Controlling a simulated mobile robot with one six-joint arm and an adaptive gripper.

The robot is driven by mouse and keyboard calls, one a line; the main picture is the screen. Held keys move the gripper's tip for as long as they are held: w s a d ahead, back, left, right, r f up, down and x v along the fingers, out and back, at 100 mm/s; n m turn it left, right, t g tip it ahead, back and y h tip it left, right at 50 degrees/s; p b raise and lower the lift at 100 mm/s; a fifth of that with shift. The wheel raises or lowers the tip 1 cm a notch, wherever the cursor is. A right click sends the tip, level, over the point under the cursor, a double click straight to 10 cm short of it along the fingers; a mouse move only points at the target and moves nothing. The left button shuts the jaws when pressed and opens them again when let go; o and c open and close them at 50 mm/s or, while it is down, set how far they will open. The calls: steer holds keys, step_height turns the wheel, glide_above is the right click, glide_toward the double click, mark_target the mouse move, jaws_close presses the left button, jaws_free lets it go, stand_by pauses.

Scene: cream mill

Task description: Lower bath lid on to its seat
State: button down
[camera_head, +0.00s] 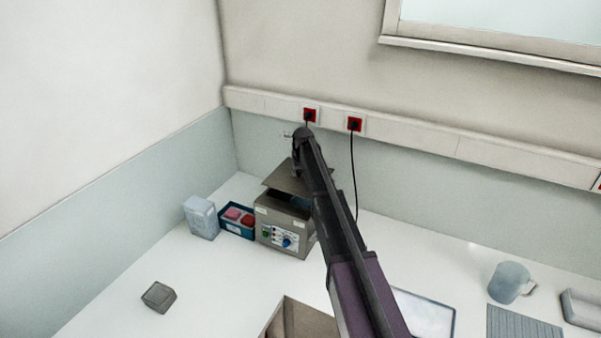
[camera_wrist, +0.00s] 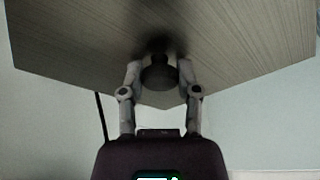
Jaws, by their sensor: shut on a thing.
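The water bath (camera_head: 284,226) is a grey-brown box with a control panel, standing on the white bench near the corner. Its lid (camera_head: 284,177) is a flat grey-brown plate, raised and tilted above the bath's open top, with a dark gap beneath. In the wrist view the lid (camera_wrist: 230,45) fills the upper part. My gripper (camera_wrist: 158,76) is shut on the dark round knob (camera_wrist: 157,77) of the lid, one finger on each side. In the head view my arm hides the lid's right part, some of the bath's right side and most of my gripper.
A blue tray (camera_head: 237,232) with red and pink items and a pale blue container (camera_head: 201,217) stand left of the bath. A small grey block (camera_head: 158,296) lies front left.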

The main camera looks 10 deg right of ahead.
mark_target(299, 177)
steer(key=shift+f+b, duration=1.8)
steer(key=shift+f, duration=0.2)
steer(key=shift+f+b, duration=0.45)
steer(key=shift+b, duration=0.05)
stand_by(0.8)
steer(key=shift+c, duration=1.2)
jaws_free()
steer(key=shift+o, duration=1.2)
steer(key=shift+r, duration=0.15)
steer(key=shift+r+p, duration=1.4)
steer(key=shift+p, duration=0.15)
